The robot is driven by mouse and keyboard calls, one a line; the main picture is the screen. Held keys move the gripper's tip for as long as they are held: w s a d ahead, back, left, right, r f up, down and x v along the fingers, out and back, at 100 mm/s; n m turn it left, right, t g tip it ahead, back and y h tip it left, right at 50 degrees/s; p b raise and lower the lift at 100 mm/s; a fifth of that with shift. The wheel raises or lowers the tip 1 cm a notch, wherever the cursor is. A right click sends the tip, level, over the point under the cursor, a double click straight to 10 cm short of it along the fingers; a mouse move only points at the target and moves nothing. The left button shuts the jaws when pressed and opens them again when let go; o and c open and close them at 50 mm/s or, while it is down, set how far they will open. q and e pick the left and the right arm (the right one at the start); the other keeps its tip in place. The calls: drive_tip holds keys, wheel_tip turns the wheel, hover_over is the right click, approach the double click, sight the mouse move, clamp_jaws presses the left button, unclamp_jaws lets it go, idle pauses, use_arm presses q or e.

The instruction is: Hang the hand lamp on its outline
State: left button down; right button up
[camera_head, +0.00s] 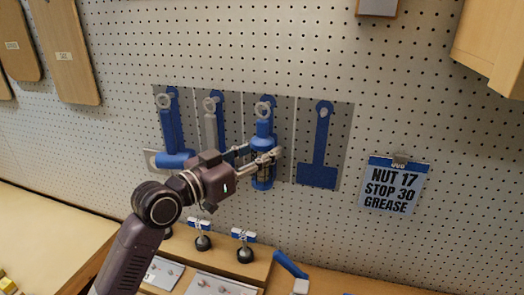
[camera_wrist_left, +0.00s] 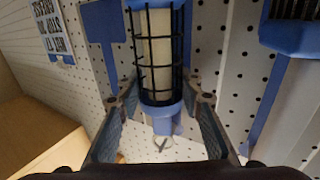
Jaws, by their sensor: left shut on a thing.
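The hand lamp (camera_head: 263,130) is blue with a black wire cage around a pale tube. It hangs upright in front of the third grey panel from the left on the pegboard. Its ring (camera_head: 263,109) is at the top, near the board; I cannot tell whether it is over a peg. My left gripper (camera_head: 264,158) is shut on the lamp, its fingers at either side of the cage area. In the left wrist view the lamp (camera_wrist_left: 160,55) stands between the two fingers (camera_wrist_left: 160,105), with its ring low in the picture. The lamp largely hides its outline. My right gripper is not in view.
The right panel shows a bare blue outline (camera_head: 319,160). A note (camera_head: 393,185) hangs further right. Below are knobbed tools (camera_head: 244,248) and a blue handle (camera_head: 290,264) on the bench.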

use_arm(q)
drive_tip(key=c, duration=1.3)
unclamp_jaws()
drive_tip(key=shift+r, duration=0.1)
drive_tip(key=shift+o, duration=0.2)
drive_tip(key=shift+s, duration=0.1)
